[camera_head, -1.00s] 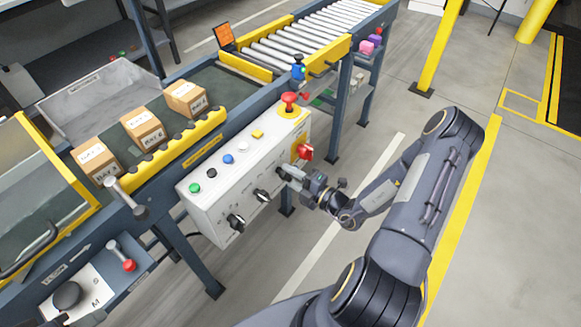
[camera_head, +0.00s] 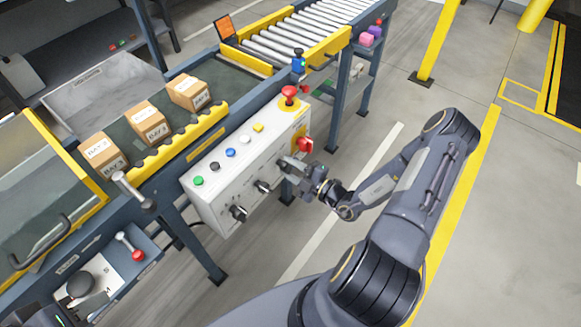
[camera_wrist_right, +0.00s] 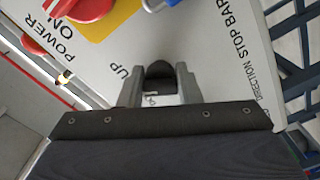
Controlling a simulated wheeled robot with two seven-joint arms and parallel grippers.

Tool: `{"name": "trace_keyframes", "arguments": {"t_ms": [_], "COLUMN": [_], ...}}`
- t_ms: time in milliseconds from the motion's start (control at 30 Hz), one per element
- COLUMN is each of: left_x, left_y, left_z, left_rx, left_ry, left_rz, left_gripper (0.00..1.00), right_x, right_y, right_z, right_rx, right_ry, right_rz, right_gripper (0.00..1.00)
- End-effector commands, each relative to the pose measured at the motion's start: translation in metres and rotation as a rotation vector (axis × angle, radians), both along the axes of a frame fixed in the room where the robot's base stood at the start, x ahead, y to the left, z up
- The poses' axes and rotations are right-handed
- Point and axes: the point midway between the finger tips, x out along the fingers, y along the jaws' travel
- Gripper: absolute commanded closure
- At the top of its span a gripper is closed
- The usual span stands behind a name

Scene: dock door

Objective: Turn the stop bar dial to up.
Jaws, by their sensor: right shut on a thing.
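The stop bar dial (camera_wrist_right: 160,72) is a black knob on the white control panel, between the printed words UP and STOP BAR in the right wrist view. My right gripper (camera_wrist_right: 159,84) is shut on it, one finger on each side. In the head view my right gripper (camera_head: 286,164) is at the panel's right part and hides most of this dial. Which mark the dial points to cannot be told. A dark shape at the bottom left of the head view seems to be my left gripper (camera_head: 92,312), mostly cut off; its jaws are unclear.
The control panel (camera_head: 222,207) also carries two black dials (camera_head: 238,213) (camera_head: 263,187), several buttons, a red emergency stop (camera_head: 289,92) and a red switch (camera_head: 305,145). Boxes (camera_head: 150,122) stand on the belt behind it. The floor right of the panel is clear.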

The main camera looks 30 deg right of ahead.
Motion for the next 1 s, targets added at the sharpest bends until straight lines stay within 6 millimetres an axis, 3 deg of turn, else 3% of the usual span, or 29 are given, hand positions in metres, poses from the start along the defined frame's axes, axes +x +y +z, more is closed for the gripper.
{"name": "trace_keyframes", "arguments": {"t_ms": [167, 200, 333, 667, 1000], "left_x": [0.0, 0.0, 0.0, 0.0, 0.0], "left_y": [0.0, 0.0, 0.0, 0.0, 0.0], "left_z": [0.0, 0.0, 0.0, 0.0, -0.001], "left_rx": [0.0, 0.0, 0.0, 0.0, 0.0], "left_ry": [0.0, 0.0, 0.0, 0.0, 0.0], "left_rz": [0.0, 0.0, 0.0, 0.0, 0.0], "left_gripper": [0.64, 0.64, 0.64, 0.64, 0.64], "right_x": [-0.001, -0.001, 0.0, -0.003, -0.051], "right_y": [0.0, 0.0, 0.0, -0.001, -0.022], "right_z": [-0.001, -0.001, -0.001, -0.001, -0.001], "right_rx": [0.002, 0.002, 0.001, 0.0, 0.0], "right_ry": [0.004, 0.005, 0.003, 0.002, 0.004], "right_rz": [-0.002, -0.002, -0.001, -0.001, -0.005], "right_gripper": [0.92, 0.65, 0.48, 0.47, 0.47]}}
